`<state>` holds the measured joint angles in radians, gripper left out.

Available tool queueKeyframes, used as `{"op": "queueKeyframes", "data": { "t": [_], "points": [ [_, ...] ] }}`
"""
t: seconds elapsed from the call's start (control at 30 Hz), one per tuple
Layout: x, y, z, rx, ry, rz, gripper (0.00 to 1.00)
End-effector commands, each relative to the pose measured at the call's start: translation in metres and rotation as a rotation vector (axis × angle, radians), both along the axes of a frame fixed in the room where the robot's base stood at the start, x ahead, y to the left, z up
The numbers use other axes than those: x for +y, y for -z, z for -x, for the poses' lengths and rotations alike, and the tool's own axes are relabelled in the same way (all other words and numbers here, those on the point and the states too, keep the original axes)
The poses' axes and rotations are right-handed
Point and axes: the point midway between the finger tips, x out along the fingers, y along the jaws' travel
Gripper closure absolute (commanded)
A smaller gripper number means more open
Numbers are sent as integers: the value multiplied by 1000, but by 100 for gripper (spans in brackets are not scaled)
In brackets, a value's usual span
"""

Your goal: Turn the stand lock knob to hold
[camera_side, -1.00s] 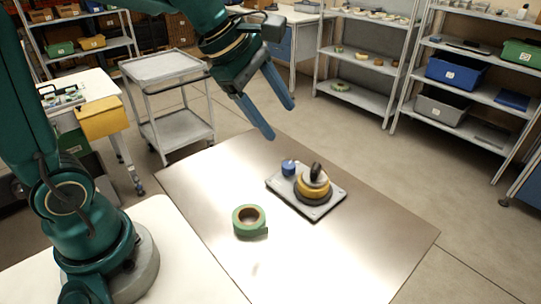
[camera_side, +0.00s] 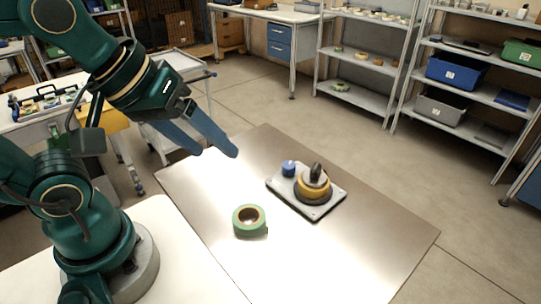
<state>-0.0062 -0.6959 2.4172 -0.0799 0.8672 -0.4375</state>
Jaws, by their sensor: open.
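The stand (camera_side: 318,209) is a light grey base plate lying on the metal table top. A blue knob (camera_side: 288,168) is on the plate's left corner; which of the two is the lock knob, and any markings, are too small to tell. My gripper (camera_side: 217,152) is open and empty, with two blue fingers. It is in the air to the left of the stand, apart from it.
A green tape roll (camera_side: 249,220) lies on the metal table (camera_side: 360,255) in front and left of the stand. The table's right side is bare. Shelves (camera_side: 470,90) with bins stand behind at right; a grey trolley (camera_side: 185,62) stands behind my arm.

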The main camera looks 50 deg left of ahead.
Motion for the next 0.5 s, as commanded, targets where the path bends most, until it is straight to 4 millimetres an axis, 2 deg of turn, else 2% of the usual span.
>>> {"op": "queueKeyframes", "data": {
  "t": [0.23, 0.5],
  "points": [
    [9, 19, 19, 33, 254, -201, 30],
    [12, 23, 23, 49, 389, -290, 30]
  ]
}}
